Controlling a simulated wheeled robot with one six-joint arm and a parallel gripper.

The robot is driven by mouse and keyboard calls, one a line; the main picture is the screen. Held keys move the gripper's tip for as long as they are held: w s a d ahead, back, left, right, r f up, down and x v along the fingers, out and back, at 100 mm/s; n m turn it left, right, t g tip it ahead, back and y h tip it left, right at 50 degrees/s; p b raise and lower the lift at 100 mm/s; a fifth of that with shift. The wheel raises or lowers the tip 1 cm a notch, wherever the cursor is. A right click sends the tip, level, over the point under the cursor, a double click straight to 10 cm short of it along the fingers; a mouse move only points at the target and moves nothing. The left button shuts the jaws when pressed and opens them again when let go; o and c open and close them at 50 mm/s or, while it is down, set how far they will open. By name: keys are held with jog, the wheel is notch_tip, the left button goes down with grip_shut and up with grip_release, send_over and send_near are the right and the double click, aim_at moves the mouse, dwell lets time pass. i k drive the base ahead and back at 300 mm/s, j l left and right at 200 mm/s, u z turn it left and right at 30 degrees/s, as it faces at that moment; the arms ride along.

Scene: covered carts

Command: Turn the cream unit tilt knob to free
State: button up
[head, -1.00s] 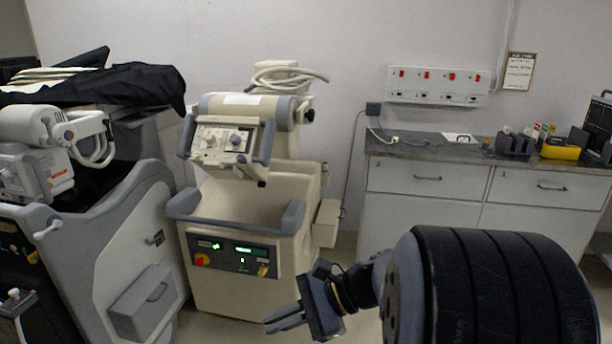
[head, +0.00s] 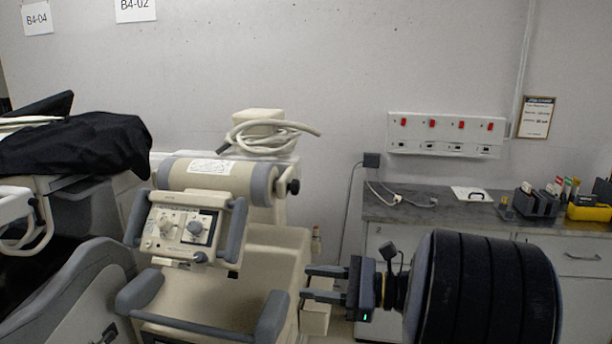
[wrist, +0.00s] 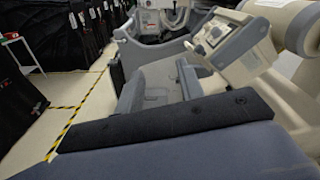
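The cream unit (head: 270,245) stands left of centre in the head view. Its cylindrical head (head: 222,178) has grey end bands and a black knob (head: 293,187) sticking out on its right end, which looks like the tilt knob; its marking is too small to read. The head also carries a control panel (head: 183,229) with several knobs, framed by grey handles. My gripper (head: 306,283) is open and empty, its two fingers pointing left, below and slightly right of the black knob and apart from it. The wrist view shows the unit's panel (wrist: 216,36) and cylinder (wrist: 300,32).
A grey counter (head: 450,213) with white drawers stands at the right, with a yellow box (head: 590,211) on it. Looped pale hose (head: 262,135) lies atop the cream unit. A black-draped cart (head: 80,147) stands at the left. Yellow-black floor tape (wrist: 72,120) shows in the wrist view.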

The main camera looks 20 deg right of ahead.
aim_at(295, 186)
jog(key=i+l, duration=1.25)
